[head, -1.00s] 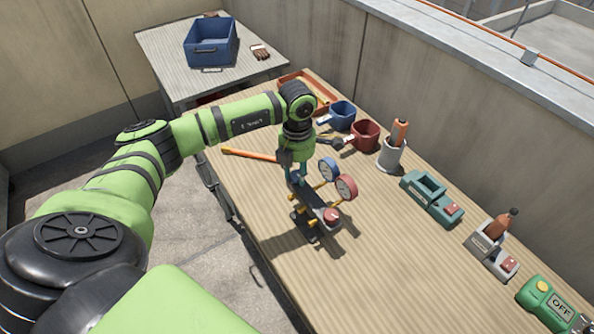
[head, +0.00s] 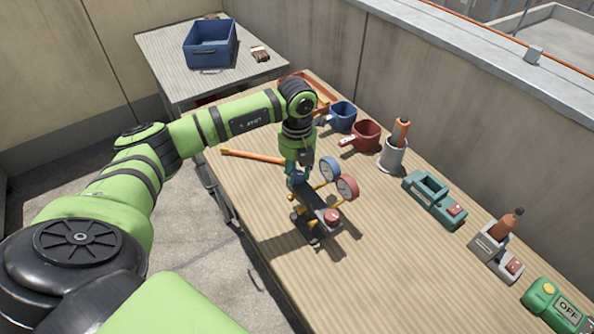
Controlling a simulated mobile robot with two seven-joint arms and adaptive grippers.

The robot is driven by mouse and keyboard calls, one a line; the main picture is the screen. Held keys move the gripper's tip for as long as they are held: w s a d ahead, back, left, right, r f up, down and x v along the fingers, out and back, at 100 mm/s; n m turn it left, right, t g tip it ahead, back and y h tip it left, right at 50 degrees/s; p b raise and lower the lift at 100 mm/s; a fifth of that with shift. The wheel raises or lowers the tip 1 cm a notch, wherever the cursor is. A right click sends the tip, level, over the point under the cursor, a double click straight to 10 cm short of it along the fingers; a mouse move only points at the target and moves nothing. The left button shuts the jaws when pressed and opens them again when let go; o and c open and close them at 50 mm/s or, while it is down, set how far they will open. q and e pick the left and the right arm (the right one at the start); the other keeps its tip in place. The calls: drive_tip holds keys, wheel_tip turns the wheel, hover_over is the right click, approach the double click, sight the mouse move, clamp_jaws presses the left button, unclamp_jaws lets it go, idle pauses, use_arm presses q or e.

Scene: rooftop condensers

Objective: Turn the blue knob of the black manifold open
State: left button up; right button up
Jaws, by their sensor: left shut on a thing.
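The black manifold (head: 318,208) stands on the wooden bench, with a blue-rimmed gauge (head: 330,169) and a red-rimmed gauge (head: 347,187) on its far side. A red knob (head: 332,217) sits at its near right end. My left gripper (head: 297,180) points down at the manifold's other end and is shut on the blue knob there. The fingers and wrist hide most of the blue knob, so its angle cannot be read. My right gripper is not in the head view.
A blue mug (head: 342,116), a red mug (head: 365,135) and a grey cup (head: 392,155) stand behind the manifold. Teal (head: 434,199), grey (head: 497,247) and green (head: 556,305) devices line the right side. An orange-handled tool (head: 252,156) lies left. The bench front is clear.

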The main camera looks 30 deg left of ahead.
sight(297, 174)
use_arm(q)
drive_tip(key=n, duration=0.4)
drive_tip(key=shift+n, duration=2.2)
drive_tip(key=o, duration=1.2)
drive_tip(key=shift+c, duration=0.2)
wheel_tip(297, 174, up, 12)
drive_tip(key=shift+f, duration=0.1)
